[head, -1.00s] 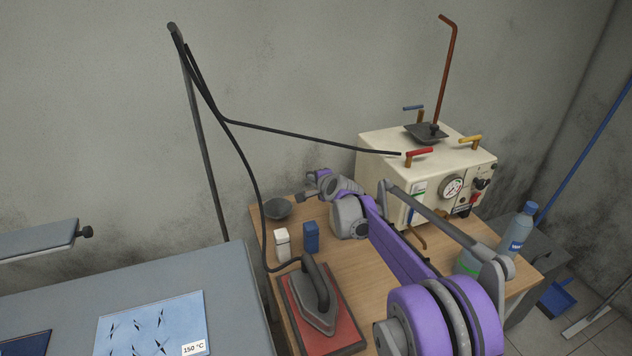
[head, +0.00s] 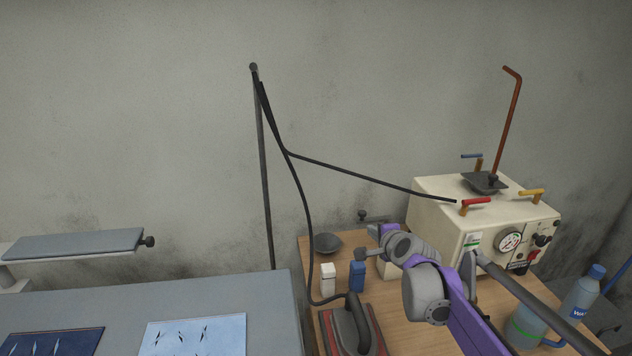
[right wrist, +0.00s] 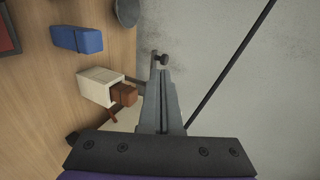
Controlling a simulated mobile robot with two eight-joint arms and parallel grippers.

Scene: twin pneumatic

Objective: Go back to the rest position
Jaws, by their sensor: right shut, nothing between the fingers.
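My right arm comes in from the lower right in the head view. Its gripper (head: 366,216) is over the back of the wooden table (head: 410,335) and points left. In the right wrist view its grey fingers (right wrist: 162,70) are together and empty, beside a white box with a brown top (right wrist: 100,86). In the head view my wrist partly hides what seems to be this same box. A blue block (head: 357,276) and a white block (head: 328,279) stand just left of my gripper. My left gripper is not in view.
An iron (head: 352,325) stands on a red pad at the table's front. A cream boiler (head: 440,205) with coloured handles stands right of my arm. Cables run from a pole (head: 265,190) to iron and boiler. Bottles (head: 580,300) stand at right. A grey board (head: 75,245) is at left.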

